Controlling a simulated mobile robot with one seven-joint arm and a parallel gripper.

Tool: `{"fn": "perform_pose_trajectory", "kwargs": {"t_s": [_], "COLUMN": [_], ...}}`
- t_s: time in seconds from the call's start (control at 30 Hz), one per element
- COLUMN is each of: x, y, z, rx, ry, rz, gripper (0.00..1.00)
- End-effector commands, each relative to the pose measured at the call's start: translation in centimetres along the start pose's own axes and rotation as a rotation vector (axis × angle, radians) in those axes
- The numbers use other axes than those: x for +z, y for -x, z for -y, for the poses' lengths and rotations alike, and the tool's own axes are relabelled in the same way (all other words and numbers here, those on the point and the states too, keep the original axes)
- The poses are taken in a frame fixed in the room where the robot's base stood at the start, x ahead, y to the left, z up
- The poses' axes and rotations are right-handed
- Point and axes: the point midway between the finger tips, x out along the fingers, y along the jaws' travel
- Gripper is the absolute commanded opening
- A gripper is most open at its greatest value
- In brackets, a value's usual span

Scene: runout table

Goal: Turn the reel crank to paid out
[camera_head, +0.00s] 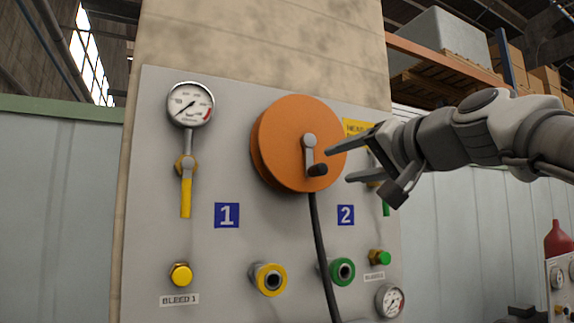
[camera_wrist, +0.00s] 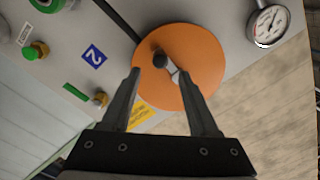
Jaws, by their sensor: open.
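The orange reel (camera_head: 279,140) is mounted on the upper middle of a grey panel. Its grey crank arm (camera_head: 309,153) points down from the hub and ends in a black knob (camera_head: 317,170). My gripper (camera_head: 337,166) is open at the right of the reel, with its fingers pointing left toward the crank. In the wrist view, the reel (camera_wrist: 205,48) lies beyond the open fingers (camera_wrist: 164,82), and the black knob (camera_wrist: 158,58) shows between and beyond the fingertips. The fingers appear apart from the knob. A black hose (camera_head: 320,240) hangs down from the reel.
The panel (camera_head: 225,262) carries a gauge (camera_head: 190,104), a yellow lever (camera_head: 185,195), a yellow bleed knob (camera_head: 181,274), yellow (camera_head: 269,279) and green (camera_head: 342,271) ports, and a lower gauge (camera_head: 390,300). My arm hides part of the panel's right side and a yellow label (camera_head: 356,127).

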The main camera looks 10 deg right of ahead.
Motion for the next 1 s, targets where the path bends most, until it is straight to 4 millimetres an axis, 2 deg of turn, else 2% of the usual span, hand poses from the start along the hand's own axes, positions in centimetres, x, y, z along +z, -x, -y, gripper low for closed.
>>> {"fn": "perform_pose_trajectory", "kwargs": {"t_s": [0.03,0.2,0.4,0.6,0.83,0.87,1.0], "x": [-0.1,0.0,-0.1,0.0,0.0,0.0,0.0], "y": [-1.4,-4.9,-7.6,-8.6,-8.6,-8.6,-8.6], "z": [0.1,0.1,0.1,0.0,0.0,0.0,0.0], "rx": [0.002,0.002,0.001,0.001,0.0,0.0,0.0], "ry": [0.0,0.0,0.001,0.001,0.001,0.001,0.0], "rz": [0.003,0.004,0.002,0.0,0.0,0.0,0.0], "gripper": [0.61,0.61,0.61,0.61,0.61,0.59,0.34]}}
